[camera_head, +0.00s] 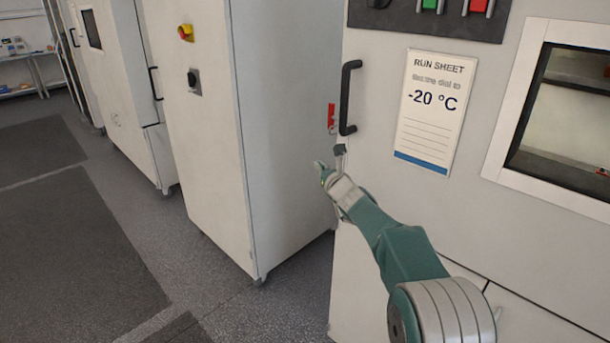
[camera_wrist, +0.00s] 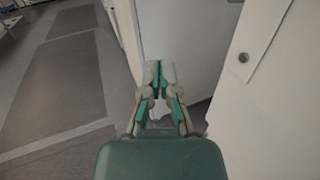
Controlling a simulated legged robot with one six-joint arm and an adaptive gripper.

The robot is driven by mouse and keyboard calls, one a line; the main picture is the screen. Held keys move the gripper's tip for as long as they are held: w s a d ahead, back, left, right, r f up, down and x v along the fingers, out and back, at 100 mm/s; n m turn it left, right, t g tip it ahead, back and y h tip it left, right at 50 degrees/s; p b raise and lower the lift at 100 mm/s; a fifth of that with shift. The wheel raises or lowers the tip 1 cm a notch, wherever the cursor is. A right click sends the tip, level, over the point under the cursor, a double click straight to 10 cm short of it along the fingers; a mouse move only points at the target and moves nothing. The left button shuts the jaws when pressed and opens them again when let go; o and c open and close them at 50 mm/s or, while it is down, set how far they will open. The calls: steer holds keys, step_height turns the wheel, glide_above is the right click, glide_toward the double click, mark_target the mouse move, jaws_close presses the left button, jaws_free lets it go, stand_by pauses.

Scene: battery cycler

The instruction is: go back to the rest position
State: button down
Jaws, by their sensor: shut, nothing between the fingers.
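My gripper (camera_head: 330,164) is in the middle of the head view, at the end of my raised green and grey arm. It is in front of the left edge of the near white cabinet (camera_head: 375,215), just below that cabinet's black door handle (camera_head: 349,98). I cannot tell whether it touches the cabinet. In the wrist view, the gripper (camera_wrist: 158,68) has its fingertips together and holds nothing. A white cabinet side lies beyond the fingertips there.
A run sheet (camera_head: 428,112) reading -20 °C is on the near cabinet, left of its window (camera_head: 570,115). A second cabinet (camera_head: 205,140) with a red and yellow stop button (camera_head: 186,32) stands to the left. Open grey floor (camera_head: 90,250) lies further left.

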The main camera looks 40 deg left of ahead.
steer(key=s, duration=0.5)
steer(key=shift+s+a+r, duration=0.1)
steer(key=shift+s, duration=0.25)
